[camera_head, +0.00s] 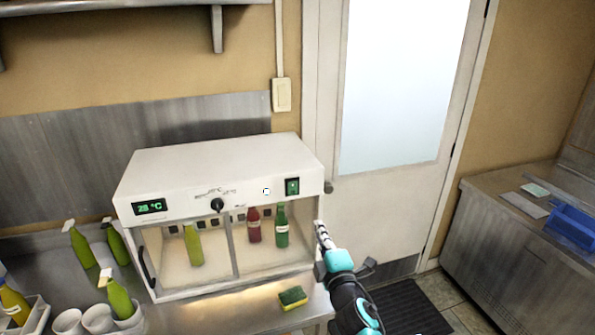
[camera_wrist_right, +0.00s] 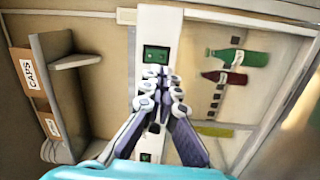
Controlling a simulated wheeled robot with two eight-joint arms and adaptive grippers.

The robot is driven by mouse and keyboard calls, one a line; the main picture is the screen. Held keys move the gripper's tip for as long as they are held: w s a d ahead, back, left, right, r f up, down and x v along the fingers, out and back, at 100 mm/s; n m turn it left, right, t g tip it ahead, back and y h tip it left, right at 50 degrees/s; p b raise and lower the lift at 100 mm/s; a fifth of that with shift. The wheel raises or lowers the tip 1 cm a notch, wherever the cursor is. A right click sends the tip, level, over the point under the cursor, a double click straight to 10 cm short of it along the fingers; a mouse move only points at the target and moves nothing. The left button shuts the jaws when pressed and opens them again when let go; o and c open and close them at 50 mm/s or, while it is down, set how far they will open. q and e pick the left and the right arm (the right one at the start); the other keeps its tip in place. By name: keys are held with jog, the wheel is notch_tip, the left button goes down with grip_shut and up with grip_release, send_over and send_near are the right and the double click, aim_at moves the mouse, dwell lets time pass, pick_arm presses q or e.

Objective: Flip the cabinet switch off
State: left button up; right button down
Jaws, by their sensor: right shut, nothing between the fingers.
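The white cabinet (camera_head: 225,170) stands on the steel counter, its front panel carrying a dark switch with a green face (camera_head: 292,186) at the right end. The switch also shows in the right wrist view (camera_wrist_right: 155,54), just beyond my fingertips. My right gripper (camera_head: 321,230) is shut and empty, in front of the cabinet's right side, lower than the switch in the head view. In the right wrist view its closed fingertips (camera_wrist_right: 157,72) point toward the switch; I cannot tell whether they touch it. My left gripper is not in view.
The panel also has a lit display reading 28 °C (camera_head: 150,207) and a black knob (camera_head: 217,205). Bottles stand behind the cabinet's glass, including a red one (camera_head: 254,225). A sponge (camera_head: 293,297) lies on the counter (camera_head: 225,312) in front. More green bottles stand at left.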

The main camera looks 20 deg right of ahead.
aim_at(294, 185)
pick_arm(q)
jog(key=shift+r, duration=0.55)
pick_arm(e)
jog(key=shift+w+a+r+n+t+y, duration=0.15)
jog(key=shift+a+r+n+y, duration=0.2)
jog(key=shift+n, duration=0.2)
jog(key=shift+w+a+r+n+t+y, duration=0.15)
jog(key=shift+a+r+n+y, duration=0.15)
jog(key=shift+n, duration=0.25)
jog(key=w, duration=0.4)
jog(key=w+r, duration=0.1)
jog(key=w, duration=0.3)
jog(key=w+b, duration=0.1)
jog(key=w, duration=0.4)
jog(key=shift+w+a+r, duration=0.1)
jog(key=shift+a+r, duration=0.1)
jog(key=shift+a, duration=0.05)
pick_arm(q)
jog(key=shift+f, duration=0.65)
pick_arm(e)
jog(key=shift+w+r, duration=0.1)
jog(key=shift+w, duration=0.2)
jog(key=shift+w, duration=0.1)
